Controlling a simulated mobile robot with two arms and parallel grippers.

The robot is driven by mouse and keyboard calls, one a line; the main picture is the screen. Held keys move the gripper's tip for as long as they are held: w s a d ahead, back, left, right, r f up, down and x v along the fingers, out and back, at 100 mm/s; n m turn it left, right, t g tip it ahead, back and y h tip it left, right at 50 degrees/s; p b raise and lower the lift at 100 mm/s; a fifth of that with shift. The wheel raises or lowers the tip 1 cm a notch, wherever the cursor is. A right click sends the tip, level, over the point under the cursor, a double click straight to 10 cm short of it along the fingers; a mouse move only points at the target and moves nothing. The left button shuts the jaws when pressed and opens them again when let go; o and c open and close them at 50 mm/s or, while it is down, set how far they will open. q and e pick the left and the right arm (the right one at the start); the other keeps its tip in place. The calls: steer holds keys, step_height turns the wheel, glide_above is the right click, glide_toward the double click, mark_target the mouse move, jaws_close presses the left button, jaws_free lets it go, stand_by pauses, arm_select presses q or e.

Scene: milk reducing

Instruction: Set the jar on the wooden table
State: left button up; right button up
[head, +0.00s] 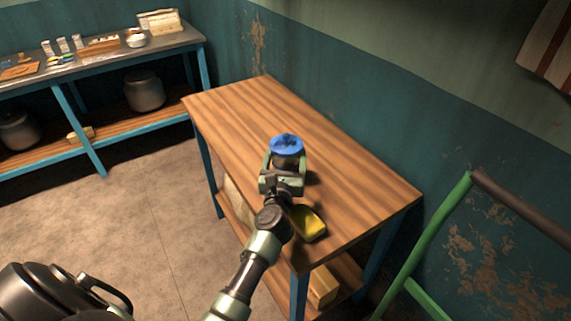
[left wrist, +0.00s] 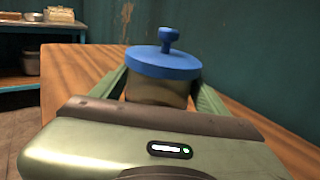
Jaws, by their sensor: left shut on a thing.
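The jar (head: 287,158) has a blue lid with a knob and a dull olive-brown body. It is upright over the middle of the wooden table (head: 235,112). My left gripper (head: 285,167) is shut on the jar, with one finger on each side of it. In the left wrist view the jar (left wrist: 158,92) stands between the green fingers, its blue lid above them. Its base is hidden behind my gripper, so I cannot tell whether it touches the tabletop. My right gripper is not in view.
A yellow object (head: 308,223) lies near the table's front edge, beside my left arm. A box (head: 322,287) is on the lower shelf. A workbench (head: 100,65) with small items stands back left. A green frame (head: 430,235) is at right. The table's far left is clear.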

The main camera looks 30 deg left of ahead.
arm_select(q)
steer(key=shift+f, duration=0.4)
steer(key=o, duration=1.6)
steer(key=shift+f, duration=0.1)
